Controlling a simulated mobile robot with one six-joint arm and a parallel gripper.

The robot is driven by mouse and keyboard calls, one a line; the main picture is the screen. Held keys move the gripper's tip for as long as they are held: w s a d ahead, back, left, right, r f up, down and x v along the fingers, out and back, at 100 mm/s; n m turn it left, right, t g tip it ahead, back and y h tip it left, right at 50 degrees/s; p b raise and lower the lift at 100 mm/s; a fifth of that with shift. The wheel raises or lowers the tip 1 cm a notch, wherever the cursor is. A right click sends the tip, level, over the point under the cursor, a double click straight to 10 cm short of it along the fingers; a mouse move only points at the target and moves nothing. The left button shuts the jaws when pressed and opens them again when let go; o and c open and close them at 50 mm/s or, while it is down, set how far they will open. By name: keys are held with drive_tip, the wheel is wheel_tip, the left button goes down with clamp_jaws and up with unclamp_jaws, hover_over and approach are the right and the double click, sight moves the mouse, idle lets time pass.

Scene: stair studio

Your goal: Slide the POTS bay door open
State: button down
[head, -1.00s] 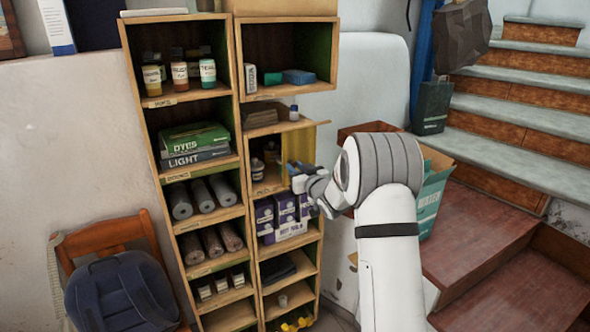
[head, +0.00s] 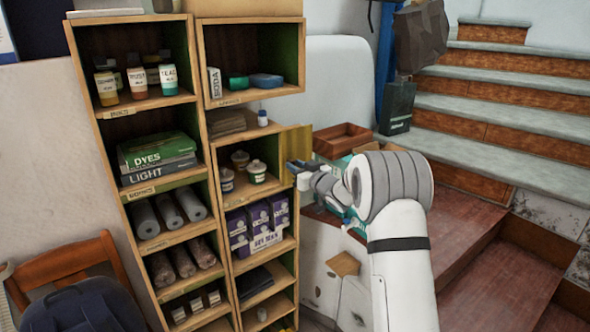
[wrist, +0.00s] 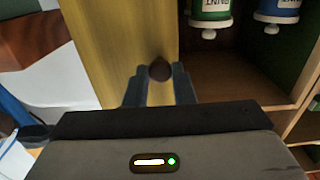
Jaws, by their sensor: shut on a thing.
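The POTS bay door is a yellow wooden panel (head: 296,146) at the right side of the shelf unit. In the head view it stands out past the bay's right edge, and the bay (head: 262,190) shows open with several white-lidded pots (head: 257,171) inside. In the wrist view the door panel (wrist: 115,45) fills the left middle, with a dark round knob (wrist: 159,70) near its right edge. My gripper (wrist: 159,88) is shut on the knob, one finger on each side. In the head view my gripper (head: 297,166) is at the door, partly hidden by my wrist.
Purple boxes (head: 258,226) fill the bay below. A shelf with folded brown cloth (head: 224,122) and a small bottle (head: 262,118) lies above. A wooden crate (head: 342,140) stands right of the door. Steps (head: 500,130) rise at the right.

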drive_tip(key=c, duration=1.2)
unclamp_jaws()
drive_tip(key=shift+s+a, duration=0.1)
drive_tip(key=shift+s, duration=0.05)
drive_tip(key=shift+c, duration=0.2)
drive_tip(key=b+v, duration=0.1)
drive_tip(key=v, duration=0.6)
drive_tip(key=shift+s+d+b, duration=0.2)
drive_tip(key=shift+s+b, duration=0.15)
drive_tip(key=shift+b, duration=0.05)
